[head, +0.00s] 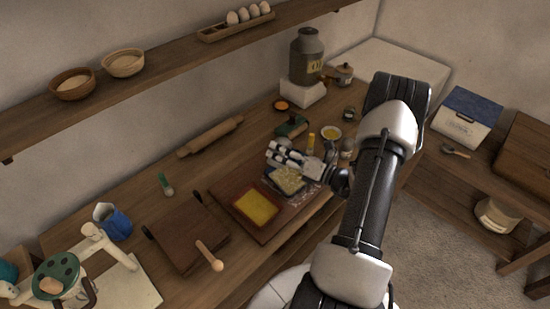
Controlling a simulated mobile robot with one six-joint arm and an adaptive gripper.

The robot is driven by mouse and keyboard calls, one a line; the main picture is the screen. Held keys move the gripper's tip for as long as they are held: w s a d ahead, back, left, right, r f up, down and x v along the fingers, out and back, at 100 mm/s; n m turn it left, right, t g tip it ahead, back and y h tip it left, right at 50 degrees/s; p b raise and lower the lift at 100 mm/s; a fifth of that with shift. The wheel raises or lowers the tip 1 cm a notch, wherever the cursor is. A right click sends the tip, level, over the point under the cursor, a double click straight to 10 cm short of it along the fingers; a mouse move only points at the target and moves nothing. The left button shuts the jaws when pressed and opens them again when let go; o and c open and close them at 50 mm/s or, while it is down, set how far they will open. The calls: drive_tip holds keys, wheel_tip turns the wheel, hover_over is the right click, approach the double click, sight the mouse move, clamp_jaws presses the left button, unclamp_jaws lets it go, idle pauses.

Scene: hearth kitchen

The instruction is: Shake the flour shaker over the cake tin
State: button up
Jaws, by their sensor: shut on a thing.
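My gripper (284,159) is shut above a wooden board, its white and black fingers pointing left. What it holds is mostly hidden by the fingers; a small grey part (284,143) shows behind them, which looks like the flour shaker. Just below the fingers is a dark rectangular tin (268,186) with pale yellow contents, which looks like the cake tin. White powder (306,188) lies on the board at the tin's right. A second rectangular tin (240,212) with smooth deep yellow contents sits to the left on the same board (223,196).
A big jar (307,58) rests on a white block (303,92) behind. A dark slab (187,232) lies left.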

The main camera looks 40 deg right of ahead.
drive_tip(key=n+b, duration=0.3)
drive_tip(key=n, duration=0.2)
drive_tip(key=shift+a+b, duration=0.2)
drive_tip(key=shift+b, duration=0.1)
drive_tip(key=n+b, duration=0.1)
drive_tip(key=n, duration=0.1)
drive_tip(key=shift+a+r+n+b, duration=0.1)
drive_tip(key=shift+r+n+b, duration=0.15)
drive_tip(key=shift+n+b, duration=0.1)
drive_tip(key=shift+r+n+b, duration=0.3)
drive_tip(key=shift+n+b, duration=0.05)
drive_tip(key=shift+n, duration=0.3)
